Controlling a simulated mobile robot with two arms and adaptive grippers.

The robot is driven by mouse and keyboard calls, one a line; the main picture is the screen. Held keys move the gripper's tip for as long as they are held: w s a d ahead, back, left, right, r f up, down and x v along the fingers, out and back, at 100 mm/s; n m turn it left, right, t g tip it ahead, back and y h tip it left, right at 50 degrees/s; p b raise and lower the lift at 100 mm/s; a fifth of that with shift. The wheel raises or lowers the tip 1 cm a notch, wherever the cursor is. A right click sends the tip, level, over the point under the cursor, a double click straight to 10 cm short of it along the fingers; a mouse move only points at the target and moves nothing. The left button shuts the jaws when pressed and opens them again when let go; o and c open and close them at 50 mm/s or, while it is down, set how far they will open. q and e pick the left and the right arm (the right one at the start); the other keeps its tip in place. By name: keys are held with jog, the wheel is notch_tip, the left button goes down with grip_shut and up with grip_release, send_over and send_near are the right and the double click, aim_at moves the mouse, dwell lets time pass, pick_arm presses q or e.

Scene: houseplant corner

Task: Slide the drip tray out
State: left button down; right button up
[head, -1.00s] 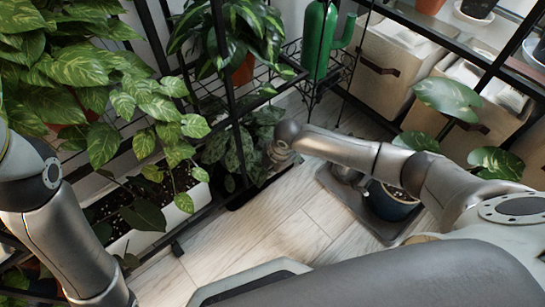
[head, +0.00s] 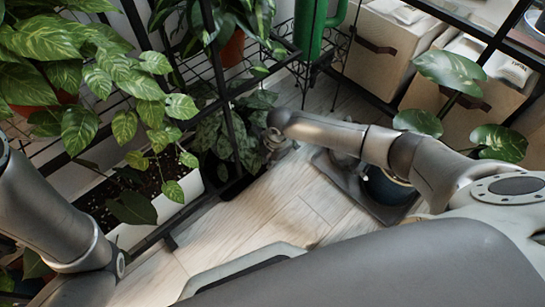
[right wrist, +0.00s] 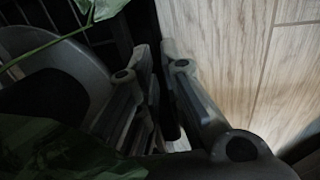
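The black drip tray (head: 229,192) lies low on the floor under the dark-leaved plant, at the foot of the black rack. Leaves and my arm hide much of it. My right gripper (head: 277,147) is low at the tray's right end. In the right wrist view my right gripper's fingers (right wrist: 164,62) are close together, and the dark tray edge (right wrist: 150,22) runs in between them; they look closed on it, though the contact is in shadow. My left arm comes in at the left; its gripper is out of view.
A trough (head: 154,226) with trailing leaves stands left. A blue pot (head: 388,188) stands on a grey tray (head: 398,214) at right, under my right arm. Pale plank floor (head: 270,213) in the middle is clear.

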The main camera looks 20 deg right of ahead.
aim_at(270, 170)
jog(key=f+b, duration=0.1)
jog(key=f, duration=0.2)
jog(key=f+b, duration=0.1)
jog(key=shift+w+a+f+b, duration=0.1)
jog(key=shift+w+f+b, duration=0.05)
jog(key=shift+w+b, duration=0.2)
jog(key=shift+w+a+f+b, duration=0.1)
jog(key=shift+w+f+b, duration=0.05)
jog(key=shift+f+b, duration=0.65)
jog(key=shift+f, duration=0.1)
grip_shut()
